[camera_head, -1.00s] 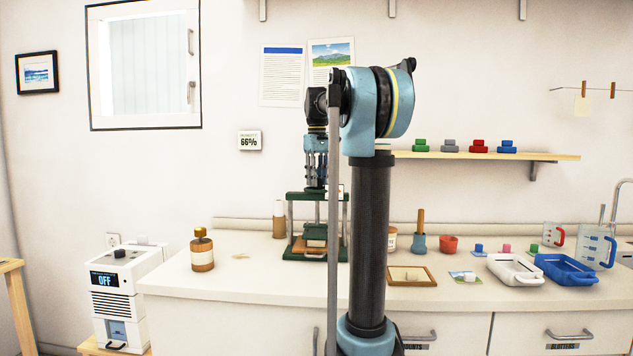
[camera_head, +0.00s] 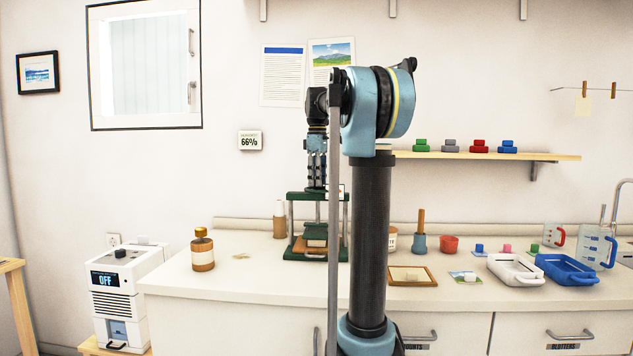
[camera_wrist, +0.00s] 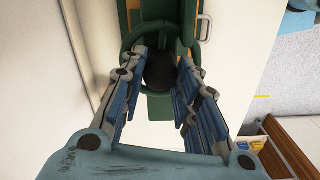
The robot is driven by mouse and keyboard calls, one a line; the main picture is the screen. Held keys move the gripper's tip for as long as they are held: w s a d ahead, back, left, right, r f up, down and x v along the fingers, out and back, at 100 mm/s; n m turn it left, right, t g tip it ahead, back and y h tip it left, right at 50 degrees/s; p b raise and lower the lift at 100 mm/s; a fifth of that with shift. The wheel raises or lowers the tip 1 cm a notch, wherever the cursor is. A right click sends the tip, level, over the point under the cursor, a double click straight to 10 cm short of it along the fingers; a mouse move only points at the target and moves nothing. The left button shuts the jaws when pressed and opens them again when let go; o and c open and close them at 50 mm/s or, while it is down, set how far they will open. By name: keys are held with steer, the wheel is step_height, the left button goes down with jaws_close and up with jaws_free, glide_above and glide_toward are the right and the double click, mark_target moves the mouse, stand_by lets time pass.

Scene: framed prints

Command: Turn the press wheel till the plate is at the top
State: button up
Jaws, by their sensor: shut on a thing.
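The press (camera_head: 290,225) stands on the counter, a dark green frame with grey posts. Its plate (camera_head: 316,231) is a green block between the posts, well below the top beam and low over a brown board (camera_head: 309,250) in the base. Whether the plate touches the board is not clear. My gripper (camera_head: 316,187) points straight down at the top of the press. In the wrist view the green ring of the press wheel (camera_wrist: 128,42) shows around a dark hub, and my gripper (camera_wrist: 165,68) is shut on the wheel, one finger on each side. My fingers hide part of the rim.
A framed piece (camera_head: 412,276), a white tray (camera_head: 514,270) and a blue tray (camera_head: 566,269) lie to the right. My arm hides the counter just right of the press.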

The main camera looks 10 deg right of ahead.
steer(key=shift+w, duration=0.1)
steer(key=o, duration=1.1)
steer(key=shift+c, duration=0.2)
steer(key=shift+r, duration=0.15)
step_height(320, 180, up, 12)
steer(key=shift+f, duration=0.2)
